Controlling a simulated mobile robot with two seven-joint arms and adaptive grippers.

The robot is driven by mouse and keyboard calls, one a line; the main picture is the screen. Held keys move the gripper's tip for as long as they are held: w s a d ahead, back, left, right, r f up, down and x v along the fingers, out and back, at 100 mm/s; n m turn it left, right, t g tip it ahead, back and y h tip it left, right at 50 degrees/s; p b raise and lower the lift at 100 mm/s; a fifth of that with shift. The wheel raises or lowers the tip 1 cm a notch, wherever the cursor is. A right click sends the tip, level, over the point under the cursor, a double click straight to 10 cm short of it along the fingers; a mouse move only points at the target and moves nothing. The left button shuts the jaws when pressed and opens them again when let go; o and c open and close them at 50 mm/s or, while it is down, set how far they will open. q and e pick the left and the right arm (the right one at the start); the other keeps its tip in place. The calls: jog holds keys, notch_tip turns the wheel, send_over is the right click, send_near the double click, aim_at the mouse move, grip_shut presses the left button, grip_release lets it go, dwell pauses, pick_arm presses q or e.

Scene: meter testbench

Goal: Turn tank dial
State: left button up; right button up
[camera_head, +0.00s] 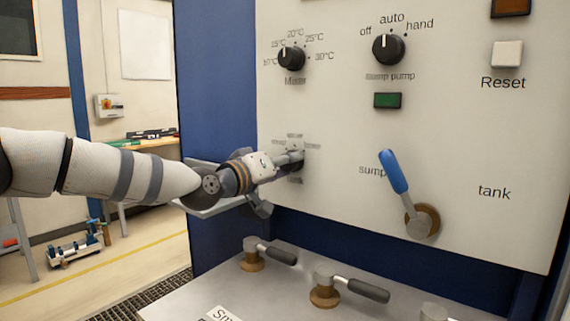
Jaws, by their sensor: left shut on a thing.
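My left gripper (283,164) reaches in from the left and is shut on a dark dial (298,158) low on the left part of the pale panel (345,115). The fingers cover most of this dial. The small labels around it are partly hidden and too blurred to read, so I cannot tell its setting. A black temperature dial (292,58) sits above it, marked up to 30°C. A black off/auto/hand dial (389,48) is at upper right. The word "tank" (494,192) stands right of a blue-handled lever (394,172), with "sump" on its left. My right gripper is not in view.
The blue lever sticks out from the panel right of my gripper. Below, a grey bench top (195,300) carries valves with dark handles (367,290). A green lamp (387,100) and a white Reset button (507,54) are on the panel. Open floor lies at left.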

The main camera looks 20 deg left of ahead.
pick_arm(q)
jog(key=shift+f, duration=0.1)
jog(key=o, duration=1.2)
jog(key=shift+c, duration=0.2)
jog(key=v, duration=1.2)
